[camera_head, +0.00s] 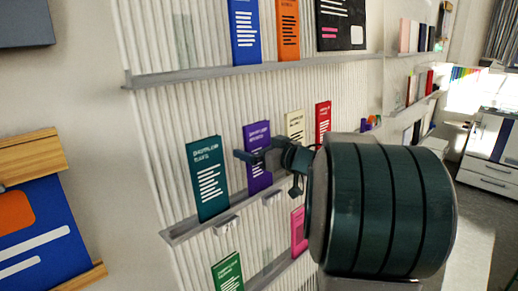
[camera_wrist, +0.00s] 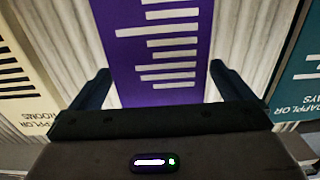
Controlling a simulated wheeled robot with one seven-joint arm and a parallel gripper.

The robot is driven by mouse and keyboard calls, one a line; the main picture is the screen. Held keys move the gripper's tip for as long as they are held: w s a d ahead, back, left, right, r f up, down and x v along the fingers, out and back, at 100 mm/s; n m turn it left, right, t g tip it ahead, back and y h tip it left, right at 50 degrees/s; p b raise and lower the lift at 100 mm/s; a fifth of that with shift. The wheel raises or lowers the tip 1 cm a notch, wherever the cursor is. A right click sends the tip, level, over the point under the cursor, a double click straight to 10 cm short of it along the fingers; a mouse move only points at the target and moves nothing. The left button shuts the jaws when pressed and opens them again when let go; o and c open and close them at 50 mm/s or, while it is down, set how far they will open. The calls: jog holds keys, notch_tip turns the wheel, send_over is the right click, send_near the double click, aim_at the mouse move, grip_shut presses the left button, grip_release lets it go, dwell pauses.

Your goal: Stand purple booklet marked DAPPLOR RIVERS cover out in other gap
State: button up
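The purple booklet (camera_head: 258,180) stands upright, cover out, on the middle ledge, between a teal booklet (camera_head: 206,180) and a cream booklet (camera_head: 296,126). Its title is too small to read surely. In the wrist view the purple booklet (camera_wrist: 160,97) shows upside down, with white bars. My gripper (camera_head: 268,172) is in front of it, partly covering it in the head view. In the wrist view my gripper (camera_wrist: 159,70) is open, one finger to each side of the booklet. I cannot tell whether the fingers touch it.
A red booklet (camera_head: 322,122) stands right of the cream one. The lower ledge (camera_head: 272,270) holds a green booklet (camera_head: 228,273) and a pink one (camera_head: 298,230), with bare slats between. The upper ledge (camera_head: 190,78) holds blue, orange and black ones, with free room at its left.

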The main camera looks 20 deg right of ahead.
jog(key=b+v, duration=0.2)
jog(key=v, duration=1.1)
jog(key=shift+s, duration=0.4)
jog(key=shift+w+d+r, duration=0.1)
